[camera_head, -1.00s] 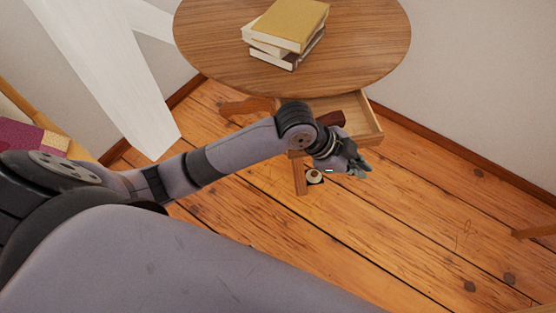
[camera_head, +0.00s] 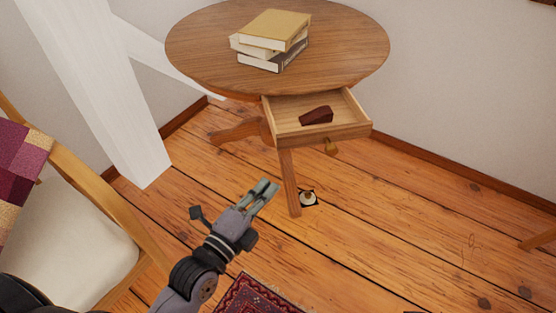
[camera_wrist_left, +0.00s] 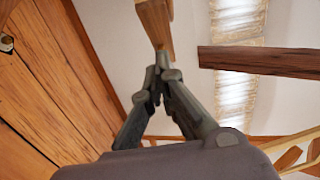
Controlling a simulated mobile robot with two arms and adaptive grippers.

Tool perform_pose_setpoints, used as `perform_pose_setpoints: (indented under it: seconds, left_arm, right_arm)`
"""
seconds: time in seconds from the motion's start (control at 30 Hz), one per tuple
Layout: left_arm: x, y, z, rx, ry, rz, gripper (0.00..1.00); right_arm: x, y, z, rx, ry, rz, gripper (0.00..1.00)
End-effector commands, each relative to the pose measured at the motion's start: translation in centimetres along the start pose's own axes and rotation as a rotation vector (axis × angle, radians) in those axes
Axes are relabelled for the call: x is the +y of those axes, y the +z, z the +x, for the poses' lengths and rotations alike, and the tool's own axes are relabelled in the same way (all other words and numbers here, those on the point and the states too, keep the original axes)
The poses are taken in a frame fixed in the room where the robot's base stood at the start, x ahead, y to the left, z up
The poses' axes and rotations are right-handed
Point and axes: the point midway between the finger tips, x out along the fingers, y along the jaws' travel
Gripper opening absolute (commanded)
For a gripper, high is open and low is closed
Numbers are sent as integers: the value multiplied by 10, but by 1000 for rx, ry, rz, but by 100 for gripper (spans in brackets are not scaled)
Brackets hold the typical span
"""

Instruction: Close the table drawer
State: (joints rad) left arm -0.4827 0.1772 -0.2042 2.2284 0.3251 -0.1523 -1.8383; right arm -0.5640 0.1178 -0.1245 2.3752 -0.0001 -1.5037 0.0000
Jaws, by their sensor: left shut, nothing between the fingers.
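The round wooden table (camera_head: 200,62) stands against the wall in the head view. Its drawer (camera_head: 350,134) is pulled out below the tabletop. My left gripper (camera_head: 267,190) is shut and empty, left of the table leg (camera_head: 289,180) and below the drawer in the picture, apart from both. In the left wrist view the left fingertips (camera_wrist_left: 160,68) are together with nothing held.
Several books (camera_head: 272,40) are stacked on the tabletop. A small round white-and-dark item (camera_head: 308,198) is on the floor by the table leg. A chair (camera_head: 75,225) and a white timber post (camera_head: 110,90) are at the left. A red rug (camera_head: 255,297) is at the bottom. Floor at right is mostly clear.

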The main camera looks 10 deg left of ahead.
Motion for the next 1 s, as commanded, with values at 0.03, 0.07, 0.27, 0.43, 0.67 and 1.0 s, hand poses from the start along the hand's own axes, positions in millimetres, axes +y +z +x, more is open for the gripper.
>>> perform_pose_setpoints:
  seconds: [0.03,0.07,0.27,0.43,0.67,1.0]
  left_arm:
    - [-1,0,12,-2,-6,-4,0]
    - [0,0,18,-2,-5,-4,0]
    - [0,0,62,-1,-5,-6,0]
    - [1,10,88,1,-1,-3,0]
    - [1,26,103,1,1,-4,0]
    - [1,28,104,2,2,-5,0]
  right_arm:
    - [0,0,-3,3,1,0,46]
    - [0,0,-6,4,1,0,46]
    - [1,1,-21,11,2,1,46]
    - [1,3,-18,11,2,1,46]
    - [1,4,-15,12,2,1,46]
    - [0,4,-15,11,2,1,46]
